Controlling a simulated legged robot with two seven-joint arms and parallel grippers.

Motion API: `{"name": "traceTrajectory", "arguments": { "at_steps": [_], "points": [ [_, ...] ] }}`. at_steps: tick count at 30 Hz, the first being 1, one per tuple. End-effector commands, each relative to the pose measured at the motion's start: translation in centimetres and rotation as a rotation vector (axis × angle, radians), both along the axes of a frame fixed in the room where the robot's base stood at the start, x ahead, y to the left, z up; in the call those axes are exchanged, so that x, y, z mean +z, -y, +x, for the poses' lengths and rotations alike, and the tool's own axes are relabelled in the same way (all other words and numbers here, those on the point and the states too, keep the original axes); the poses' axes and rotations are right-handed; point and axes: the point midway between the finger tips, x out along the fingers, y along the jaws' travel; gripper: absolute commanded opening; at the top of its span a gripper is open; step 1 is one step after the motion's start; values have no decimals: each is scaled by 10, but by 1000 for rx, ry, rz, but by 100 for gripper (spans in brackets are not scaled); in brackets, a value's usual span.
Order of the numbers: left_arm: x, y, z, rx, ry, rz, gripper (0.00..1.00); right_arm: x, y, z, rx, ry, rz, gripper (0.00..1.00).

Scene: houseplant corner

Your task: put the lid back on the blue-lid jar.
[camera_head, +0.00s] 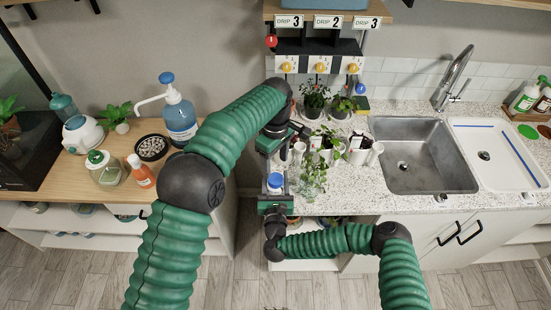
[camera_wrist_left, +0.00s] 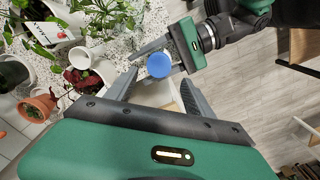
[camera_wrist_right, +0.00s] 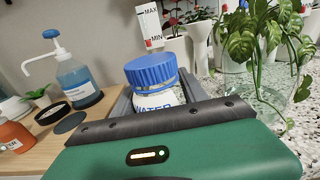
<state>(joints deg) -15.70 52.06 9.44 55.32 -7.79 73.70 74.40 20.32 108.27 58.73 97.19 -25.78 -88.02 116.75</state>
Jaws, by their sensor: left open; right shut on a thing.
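The jar (camera_wrist_right: 160,98) is a clear jar with a white label reading WATER, upright between my right gripper's fingers. My right gripper (camera_head: 275,204) is shut on it, at the counter's front left edge. The ribbed blue lid (camera_wrist_right: 151,70) sits over the jar's mouth; I cannot tell whether it is fully seated. In the left wrist view the lid (camera_wrist_left: 159,65) shows from above as a round blue disc. My left gripper (camera_wrist_left: 160,78) is open, its two fingers pointing towards the lid on either side, with no clear contact.
Potted plants (camera_head: 315,98) and white pots (camera_head: 362,150) crowd the counter right of the jar. The sink (camera_head: 420,150) lies further right. A wooden side table (camera_head: 80,190) at left holds a pump bottle (camera_head: 179,115), an orange bottle (camera_head: 140,172) and a dish of pebbles (camera_head: 151,147).

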Motion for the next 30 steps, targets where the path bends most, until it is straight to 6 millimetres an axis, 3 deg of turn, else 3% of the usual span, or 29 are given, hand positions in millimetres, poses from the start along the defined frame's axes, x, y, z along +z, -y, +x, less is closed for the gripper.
{"name": "traceTrajectory", "arguments": {
  "at_steps": [3, 9, 22, 30],
  "points": [
    [4, 1, 1, 330, 8, 0, 62, 0, 0, 0, -1, 0, -1, 0],
    [8, 1, 2, 650, 11, -2, 62, 0, 0, 0, -1, 0, -1, 0],
    [4, 1, 1, 690, 10, -1, 62, 0, 0, 0, -1, 0, -1, 0],
    [-37, 1, 1, 688, 8, -1, 62, 0, 0, 0, 0, 0, 0, 0]
  ]
}}
